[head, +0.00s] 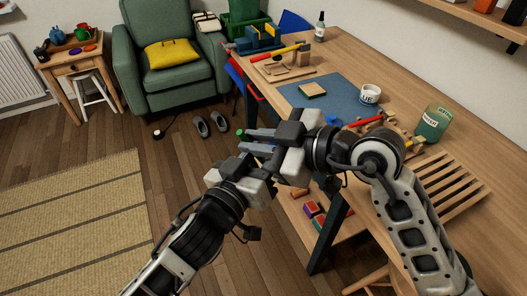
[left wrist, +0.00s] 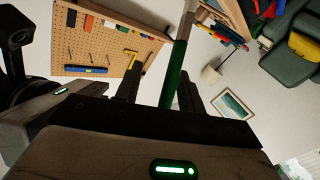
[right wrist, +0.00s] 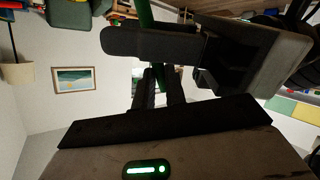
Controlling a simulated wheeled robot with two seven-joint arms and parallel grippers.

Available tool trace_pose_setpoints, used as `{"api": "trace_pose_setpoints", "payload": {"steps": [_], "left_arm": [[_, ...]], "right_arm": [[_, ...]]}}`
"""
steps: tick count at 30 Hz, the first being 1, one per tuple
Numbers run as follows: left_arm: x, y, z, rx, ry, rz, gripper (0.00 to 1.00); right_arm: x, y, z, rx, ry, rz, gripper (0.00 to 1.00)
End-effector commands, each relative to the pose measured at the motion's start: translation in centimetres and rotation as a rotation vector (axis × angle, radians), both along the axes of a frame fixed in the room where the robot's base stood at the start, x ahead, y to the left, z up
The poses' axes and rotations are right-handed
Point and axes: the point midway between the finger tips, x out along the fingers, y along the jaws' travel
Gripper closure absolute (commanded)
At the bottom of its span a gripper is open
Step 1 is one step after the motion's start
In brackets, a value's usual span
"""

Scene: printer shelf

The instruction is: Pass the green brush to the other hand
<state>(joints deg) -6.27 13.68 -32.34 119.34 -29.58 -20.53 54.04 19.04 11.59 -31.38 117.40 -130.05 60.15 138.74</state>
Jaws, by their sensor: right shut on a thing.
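The green brush (left wrist: 174,72) runs lengthwise between the fingers of my left gripper (left wrist: 160,72) in the left wrist view. A gap shows between the brush and the left-hand finger, so this gripper looks open around it. In the right wrist view, my right gripper (right wrist: 160,75) is shut on the brush (right wrist: 144,14); my left gripper crosses close in front and hides part of it. In the head view both grippers meet beside the table's left edge, and only a small green end of the brush (head: 240,133) shows.
The wooden workbench (head: 455,150) holds a blue mat (head: 300,92), a white cup (head: 370,94), a green can (head: 433,123), hammers and a slatted rack (head: 465,185). A green armchair (head: 140,50) and small side table stand behind. The floor at left is open.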

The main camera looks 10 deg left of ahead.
Motion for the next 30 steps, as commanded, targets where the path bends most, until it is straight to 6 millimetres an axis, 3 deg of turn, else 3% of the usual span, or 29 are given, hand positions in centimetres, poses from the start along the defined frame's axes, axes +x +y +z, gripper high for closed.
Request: {"api": "trace_pose_setpoints", "payload": {"steps": [2, 6, 10, 11, 13, 23, 30], "left_arm": [[0.0, 0.0, 0.0, 0.0, 0.0, 0.0, 0.64], [-0.1, -0.1, 0.0, -0.001, -0.002, -0.003, 1.0], [-0.2, -0.2, 0.1, -0.003, -0.003, -0.006, 1.0], [-0.2, -0.2, 0.1, -0.004, -0.003, -0.007, 1.0], [-0.2, -0.2, 0.1, -0.003, -0.003, -0.006, 1.0], [-0.1, 0.0, 0.0, -0.001, -0.001, -0.002, 1.0], [0.0, 0.0, 0.0, 0.0, -0.002, -0.001, 1.0]], "right_arm": [[0.0, 0.0, 0.0, 0.0, 0.0, 0.0, 1.0], [0.0, 0.0, 0.0, 0.001, 0.0, 0.0, 1.0], [0.0, 0.0, 0.0, 0.001, 0.0, 0.0, 1.0], [0.0, 0.1, 0.0, 0.001, 0.0, 0.0, 0.79], [0.0, 0.1, 0.0, 0.001, 0.0, 0.0, 0.62], [-0.1, -0.3, 0.1, 0.0, 0.0, -0.001, 0.62], [-1.5, -3.5, 1.3, -0.001, -0.002, -0.003, 0.62]]}}
